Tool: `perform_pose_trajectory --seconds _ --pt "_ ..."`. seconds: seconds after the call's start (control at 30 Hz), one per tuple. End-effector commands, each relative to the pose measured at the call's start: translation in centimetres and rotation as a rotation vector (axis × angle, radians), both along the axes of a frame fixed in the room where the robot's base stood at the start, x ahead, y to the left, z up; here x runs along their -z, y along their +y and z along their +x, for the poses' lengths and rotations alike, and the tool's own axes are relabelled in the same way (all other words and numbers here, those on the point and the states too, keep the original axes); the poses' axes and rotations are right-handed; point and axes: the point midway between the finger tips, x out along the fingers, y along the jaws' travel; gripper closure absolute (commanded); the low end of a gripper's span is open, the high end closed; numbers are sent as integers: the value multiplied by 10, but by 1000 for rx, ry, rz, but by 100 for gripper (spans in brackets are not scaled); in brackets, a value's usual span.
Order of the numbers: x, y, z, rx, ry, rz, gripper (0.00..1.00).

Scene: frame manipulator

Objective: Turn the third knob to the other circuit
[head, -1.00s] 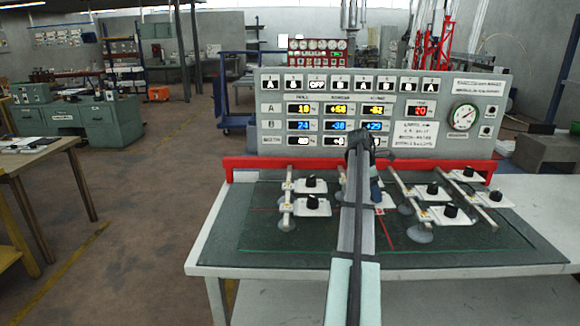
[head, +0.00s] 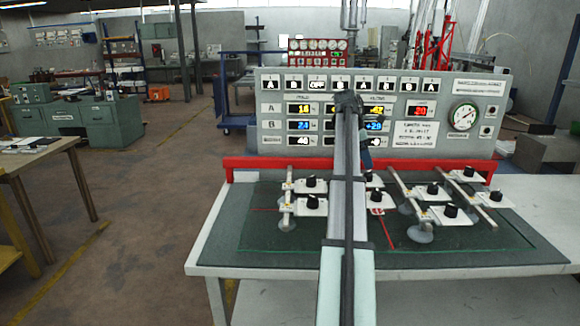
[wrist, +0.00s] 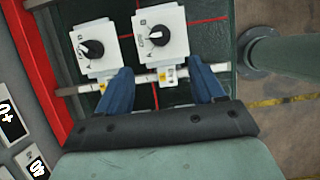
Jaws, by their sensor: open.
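Several black knobs on white plates are held on rails over the green table mat. In the head view a left pair shows as an upper knob (head: 310,181) and a lower knob (head: 312,201). Another knob (head: 369,176) shows just right of my arm. I cannot tell which knob is the third. In the wrist view two knobs show, a left one (wrist: 92,48) and a right one (wrist: 159,36), with A and B marks on the right plate. My gripper (wrist: 164,84) is open and empty, its blue fingers apart below the right knob's plate, near a rail.
The grey panel (head: 480,100) with displays and a gauge stands behind a red rail (head: 260,162). More knobs (head: 450,211) stand at the right. The mat's front part (head: 300,240) is clear. A grey post (wrist: 275,45) shows at the wrist view's right.

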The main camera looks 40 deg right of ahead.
Motion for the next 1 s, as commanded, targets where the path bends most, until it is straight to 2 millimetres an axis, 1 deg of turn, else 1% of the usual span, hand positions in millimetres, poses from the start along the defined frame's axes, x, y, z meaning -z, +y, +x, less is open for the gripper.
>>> perform_pose_trajectory --seconds 0.03,0.2,0.57,1.0 --pt "3 3 9 -8 -3 -8 32" --pt "11 11 34 -25 -18 -41 32" --pt "28 31 85 -62 -54 -103 32" --pt "46 61 147 -108 -106 -172 32"
